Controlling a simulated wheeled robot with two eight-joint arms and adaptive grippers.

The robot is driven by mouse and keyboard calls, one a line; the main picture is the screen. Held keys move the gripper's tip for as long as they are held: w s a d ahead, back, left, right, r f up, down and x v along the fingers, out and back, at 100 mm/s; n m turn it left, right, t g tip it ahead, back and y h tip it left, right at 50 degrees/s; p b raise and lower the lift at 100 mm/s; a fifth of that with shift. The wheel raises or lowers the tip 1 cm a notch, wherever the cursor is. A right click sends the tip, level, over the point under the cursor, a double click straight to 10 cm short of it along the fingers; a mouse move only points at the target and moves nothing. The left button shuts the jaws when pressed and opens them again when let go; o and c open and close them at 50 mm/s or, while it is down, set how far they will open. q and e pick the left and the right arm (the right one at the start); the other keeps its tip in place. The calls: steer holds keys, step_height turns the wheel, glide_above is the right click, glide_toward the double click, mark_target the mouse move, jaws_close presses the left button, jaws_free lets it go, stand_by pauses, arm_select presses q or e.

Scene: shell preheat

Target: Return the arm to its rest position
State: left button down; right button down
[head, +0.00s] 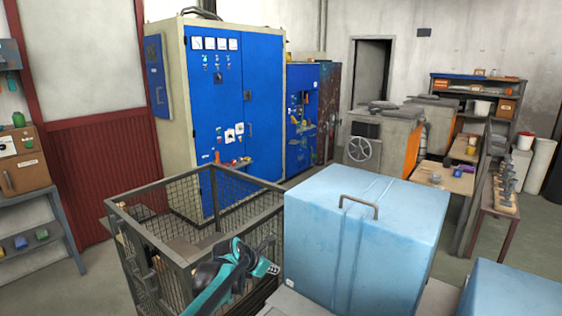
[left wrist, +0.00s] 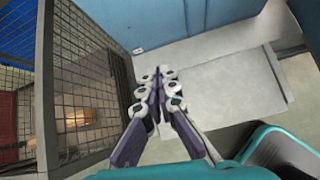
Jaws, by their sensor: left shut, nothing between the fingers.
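My left gripper (head: 266,267) is at the lower middle of the head view, at the end of my teal and black arm. It is beside the wire-mesh cage (head: 150,238) and the left side of the light-blue box (head: 310,255). In the left wrist view, its fingers (left wrist: 163,78) are together and empty, above a grey flat surface (left wrist: 225,90). My right gripper is not in view.
The mesh cage (left wrist: 85,100) also shows close on the left in the left wrist view. The blue box wall (left wrist: 180,22) is ahead there. Blue cabinets (head: 260,95) stand behind the cage. Another blue box (head: 515,290) is at lower right.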

arm_select(q)
steer(key=s+a+r+m+y, duration=0.15)
steer(key=s+a+m, duration=0.25)
steer(key=s+m, duration=0.45)
steer(key=s+a+r+m+y, duration=0.1)
steer(key=s+a+r+m, duration=0.3)
steer(key=s, duration=0.8)
steer(key=s+a+f+m+y, duration=0.1)
steer(key=s+a+f+m, duration=0.2)
steer(key=s+m, duration=0.4)
steer(key=s+a+f+m+y, duration=0.1)
steer(key=s+a+f+m, duration=0.3)
steer(key=s+m, duration=0.3)
steer(key=s, duration=0.2)
steer(key=shift+s+y, duration=0.35)
steer(key=shift+s, duration=0.05)
steer(key=shift+m, duration=0.25)
